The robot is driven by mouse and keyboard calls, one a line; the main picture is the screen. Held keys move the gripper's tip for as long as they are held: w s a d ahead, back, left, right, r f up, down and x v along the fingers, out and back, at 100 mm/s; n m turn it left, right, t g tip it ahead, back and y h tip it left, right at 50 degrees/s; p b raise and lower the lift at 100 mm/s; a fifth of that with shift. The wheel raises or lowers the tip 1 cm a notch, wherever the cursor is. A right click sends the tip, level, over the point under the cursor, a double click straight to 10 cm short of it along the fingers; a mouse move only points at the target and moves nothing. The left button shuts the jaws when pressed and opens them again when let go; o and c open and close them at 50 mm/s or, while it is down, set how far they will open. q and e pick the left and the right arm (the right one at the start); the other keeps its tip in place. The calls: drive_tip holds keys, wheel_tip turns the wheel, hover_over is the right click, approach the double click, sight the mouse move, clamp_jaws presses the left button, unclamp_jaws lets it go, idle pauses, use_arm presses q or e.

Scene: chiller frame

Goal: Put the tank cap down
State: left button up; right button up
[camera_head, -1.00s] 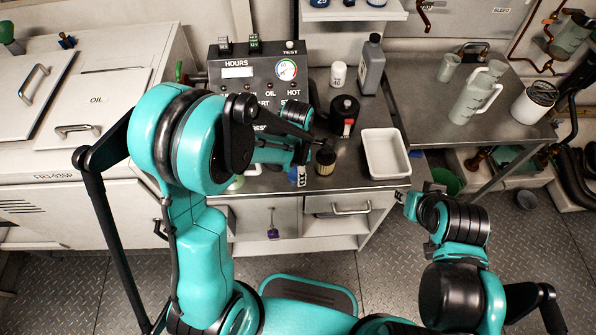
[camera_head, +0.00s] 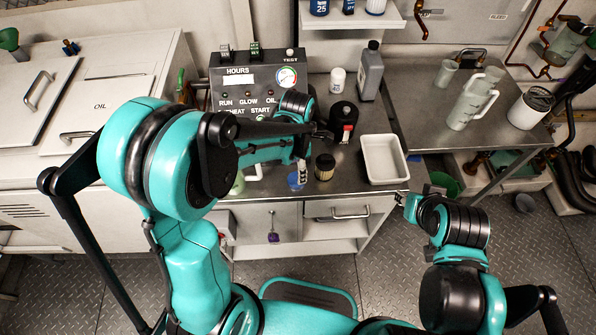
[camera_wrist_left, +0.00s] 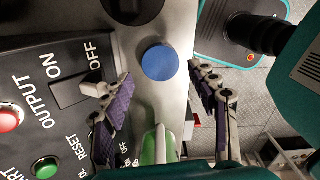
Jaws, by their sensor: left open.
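The tank cap is a round blue cap (camera_head: 296,182) on the metal bench top near its front edge. In the left wrist view the blue cap (camera_wrist_left: 159,62) lies flat face up between and beyond my open fingers, with a visible gap on each side. My left gripper (camera_wrist_left: 161,76) is open and empty. In the head view my left gripper (camera_head: 302,168) is just above the cap, and its wrist partly hides it. My right gripper (camera_head: 402,198) is off the bench's front right corner, too small to read its jaws.
A dark filter (camera_head: 325,168) stands right of the cap, with a black jug (camera_head: 343,122) behind it. A white tray (camera_head: 384,160) is farther right. The control panel (camera_head: 258,78) stands behind my left arm. A green-and-white bottle (camera_wrist_left: 160,145) shows close to the left fingers.

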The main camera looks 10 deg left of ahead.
use_arm(q)
wheel_tip(320, 180, up, 7)
drive_tip(key=p, duration=0.1)
drive_tip(key=s+a+r+m+t, duration=0.3)
drive_tip(key=s+r+m, duration=0.1)
drive_tip(key=m, duration=0.7)
drive_tip(key=s+a+r+m+t, duration=0.4)
drive_tip(key=s+m, duration=0.3)
drive_tip(key=m, duration=0.5)
drive_tip(key=shift+r+m, duration=0.2)
drive_tip(key=shift+m, duration=0.1)
drive_tip(key=shift+f, duration=0.15)
